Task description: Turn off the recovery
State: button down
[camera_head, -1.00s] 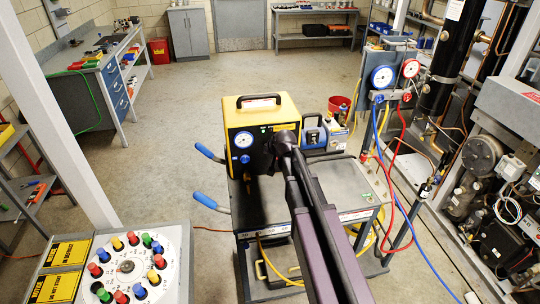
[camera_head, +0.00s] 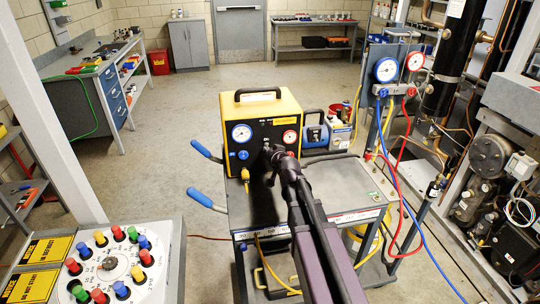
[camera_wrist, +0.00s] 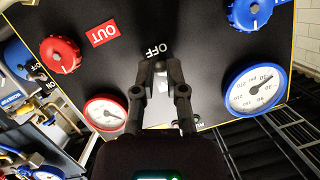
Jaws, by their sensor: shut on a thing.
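The recovery machine (camera_head: 262,108) is a yellow and black box with a handle, standing on the cart. Its dark front panel fills much of the wrist view (camera_wrist: 215,55). My gripper (camera_head: 268,152) is at the middle of that panel, between the blue-ringed gauge and the red-ringed gauge. In the wrist view my gripper (camera_wrist: 160,66) has its fingertips together on a small switch just below the white OFF lettering (camera_wrist: 157,50). The fingers mostly hide the switch, so its exact position cannot be told.
The panel also has a red knob (camera_wrist: 60,54), a blue knob (camera_wrist: 250,12), a red gauge (camera_wrist: 104,113) and a blue gauge (camera_wrist: 256,88). A blue pump (camera_head: 314,132) stands beside the machine. Hoses (camera_head: 404,170) hang at the right. A panel of coloured knobs (camera_head: 113,264) is at lower left.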

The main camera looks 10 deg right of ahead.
dwell(0.4)
jog(key=c, duration=0.7)
grip_release()
jog(key=shift+r+g+p, duration=0.25)
jog(key=shift+g+p, duration=0.05)
jog(key=shift+p, duration=0.6)
